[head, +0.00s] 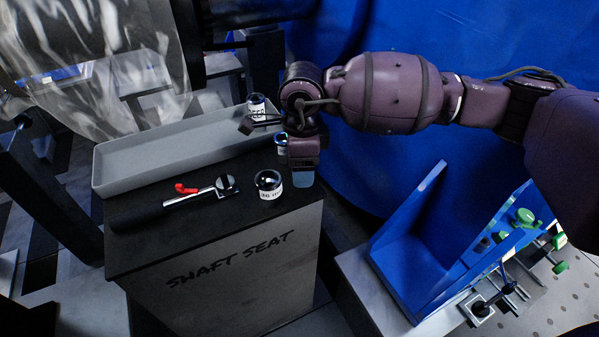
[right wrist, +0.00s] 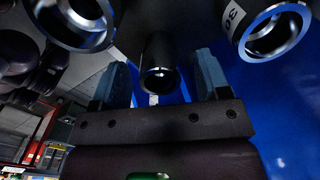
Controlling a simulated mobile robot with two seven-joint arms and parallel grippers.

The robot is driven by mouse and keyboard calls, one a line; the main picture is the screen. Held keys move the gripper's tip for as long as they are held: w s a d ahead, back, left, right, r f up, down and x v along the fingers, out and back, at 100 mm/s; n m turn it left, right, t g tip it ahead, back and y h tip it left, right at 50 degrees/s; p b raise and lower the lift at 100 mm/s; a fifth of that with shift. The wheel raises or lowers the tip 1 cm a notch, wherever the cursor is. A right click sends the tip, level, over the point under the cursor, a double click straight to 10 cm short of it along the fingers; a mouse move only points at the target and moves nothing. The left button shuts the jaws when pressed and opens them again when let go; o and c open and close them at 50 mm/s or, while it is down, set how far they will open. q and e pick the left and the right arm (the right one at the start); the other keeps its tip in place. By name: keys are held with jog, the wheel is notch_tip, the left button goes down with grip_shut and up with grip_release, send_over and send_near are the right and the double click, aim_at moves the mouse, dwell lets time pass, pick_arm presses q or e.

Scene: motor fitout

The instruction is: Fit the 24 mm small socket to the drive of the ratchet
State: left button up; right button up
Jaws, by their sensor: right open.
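The ratchet (head: 190,196) lies on the black top of the pedestal, its black handle to the left, a red lever on it and its round head to the right. A narrow dark socket (right wrist: 158,72) stands between the two spread fingers of my right gripper (right wrist: 162,82) in the right wrist view. In the head view a socket (head: 281,141) shows beside the right gripper (head: 300,172), partly hidden by it. I cannot read the narrow socket's size. The right gripper is open and points down at the pedestal's right edge. My left gripper is out of view.
A wider labelled socket (head: 268,186) stands near the ratchet head, and another (head: 257,106) farther back. A long empty grey tray (head: 150,162) lies behind the ratchet. A blue angled bracket (head: 425,240) stands on a table at right, beyond a gap.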

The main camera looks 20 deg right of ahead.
notch_tip(320, 180, down, 2)
jog(key=shift+f, duration=0.25)
jog(key=shift+r, duration=0.2)
jog(key=shift+c, duration=0.4)
jog(key=c, duration=1)
